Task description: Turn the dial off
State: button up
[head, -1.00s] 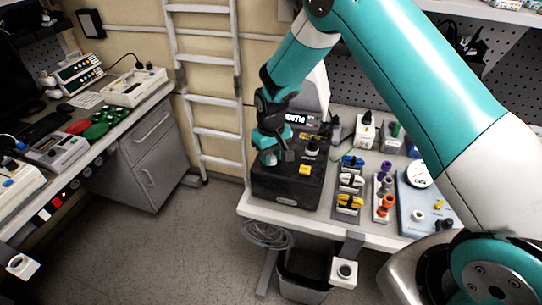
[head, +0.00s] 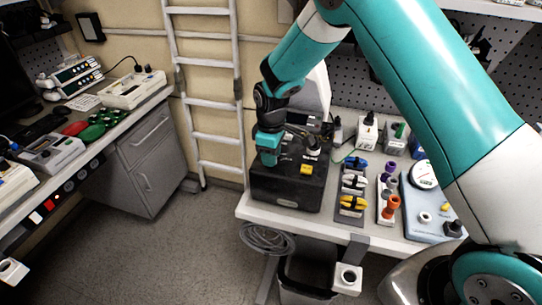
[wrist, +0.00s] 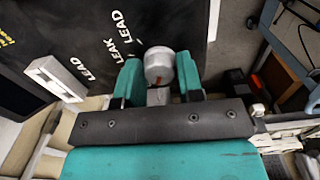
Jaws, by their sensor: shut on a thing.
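A black box (head: 285,188) stands at the left end of the right-hand bench. Its top carries a yellow part (head: 307,169) and a dark knob with a pale ring (head: 312,154). My gripper (head: 268,158) is down at the left part of the box top. White "LEAD" and "LEAK" lettering is beside the dial. In the head view my gripper hides the dial.
Yellow, blue, purple and orange connectors (head: 352,186) stand right of the box, with a pale blue device (head: 430,210) beyond. A white ladder (head: 212,100) leans behind on the left. Open floor (head: 200,235) lies between the benches.

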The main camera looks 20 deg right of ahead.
jog(key=shift+r, duration=0.1)
dwell(0.3)
jog(key=o, duration=0.9)
notch_tip(320, 180, up, 17)
jog(key=b, duration=0.4)
jog(key=shift+r, duration=0.2)
jog(key=s+a+m+y, duration=0.1)
jog(key=s+a+y, duration=0.1)
jog(key=s, duration=1.3)
jog(key=s+a+m+y+b, duration=0.1)
jog(key=s+a+m+y, duration=0.1)
jog(key=s, duration=1.4)
jog(key=shift+a+r+m, duration=0.2)
jog(key=shift+a+m, duration=0.1)
jog(key=shift+a, duration=0.05)
